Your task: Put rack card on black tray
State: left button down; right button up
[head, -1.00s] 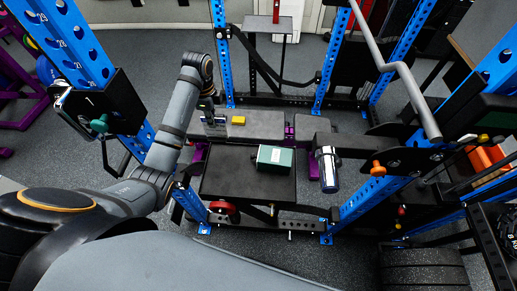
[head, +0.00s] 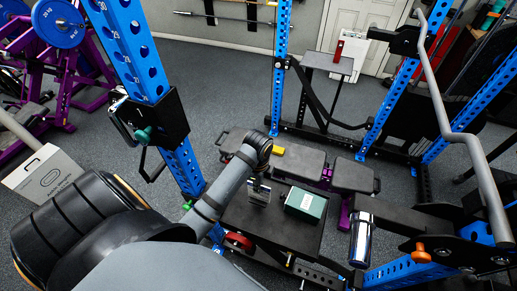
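My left arm reaches in from the lower left in the head view. Its gripper (head: 259,195) is over the left part of a black flat surface (head: 265,229), which may be the black tray. The gripper points down, left of a green box (head: 305,203) with a pale label. The fingers are small and grey, and I cannot tell whether they are open or hold something. I cannot clearly pick out the rack card. A white card-like piece (head: 353,37) stands at the back, by a red item (head: 339,49) on a stand. My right gripper is not in view.
Blue rack posts (head: 165,120) stand left and right of the black surface. A chrome cylinder (head: 361,238) is at the right. A white box (head: 45,177) is at far left.

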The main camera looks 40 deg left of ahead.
aim_at(258, 202)
pick_arm(q)
jog(key=shift+s+d+f, duration=0.1)
jog(key=shift+s+f, duration=0.05)
jog(key=shift+s, duration=0.1)
jog(key=shift+s+f, duration=0.1)
jog(key=f, duration=0.1)
jog(key=f+p, duration=0.2)
jog(key=shift+s+d+f, duration=0.25)
jog(key=shift+s+f, duration=0.05)
jog(key=shift+f, duration=0.25)
jog(key=c, duration=1.5)
grip_release()
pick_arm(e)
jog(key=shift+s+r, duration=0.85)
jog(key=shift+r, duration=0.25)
